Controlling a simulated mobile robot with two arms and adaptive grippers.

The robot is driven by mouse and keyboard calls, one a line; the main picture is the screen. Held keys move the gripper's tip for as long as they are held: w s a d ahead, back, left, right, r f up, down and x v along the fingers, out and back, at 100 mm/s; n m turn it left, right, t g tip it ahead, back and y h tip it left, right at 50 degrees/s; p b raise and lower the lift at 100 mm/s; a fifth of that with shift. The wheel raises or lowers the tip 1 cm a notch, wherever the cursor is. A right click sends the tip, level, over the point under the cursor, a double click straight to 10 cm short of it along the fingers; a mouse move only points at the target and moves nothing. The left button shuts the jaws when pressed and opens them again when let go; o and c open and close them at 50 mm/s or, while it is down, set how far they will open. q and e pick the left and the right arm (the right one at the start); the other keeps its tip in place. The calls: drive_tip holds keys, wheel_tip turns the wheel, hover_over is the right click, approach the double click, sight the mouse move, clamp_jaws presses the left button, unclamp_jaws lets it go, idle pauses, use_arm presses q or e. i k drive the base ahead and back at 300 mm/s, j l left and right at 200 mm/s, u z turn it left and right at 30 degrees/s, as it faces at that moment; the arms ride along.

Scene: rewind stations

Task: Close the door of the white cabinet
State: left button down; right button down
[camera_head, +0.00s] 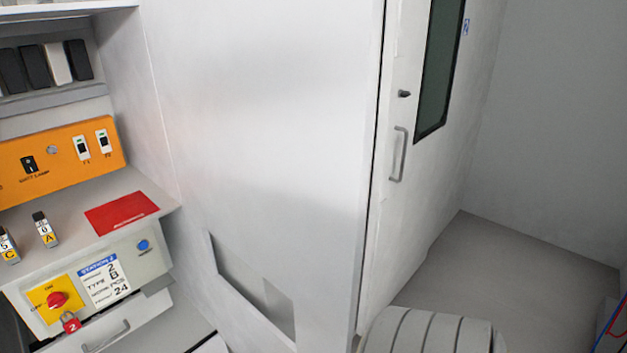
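The white cabinet (265,130) fills the middle of the head view, with a large plain white panel facing me. The door (391,240) is the white face to its right, seen at a steep angle. It has a grey bar handle (399,155), a small dark knob or lock (404,94) above it and a dark window (440,65). A narrow dark line runs between panel and door; I cannot tell how far the door stands open.
At left is a station with an orange switch panel (60,160), a red plate (122,213), a red knob (57,299) and a drawer (125,325).

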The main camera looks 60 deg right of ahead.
sight(268, 107)
drive_tip(key=k+l, duration=0.1)
drive_tip(key=l, duration=1.2)
drive_tip(key=k+l, duration=0.15)
drive_tip(key=l, duration=0.5)
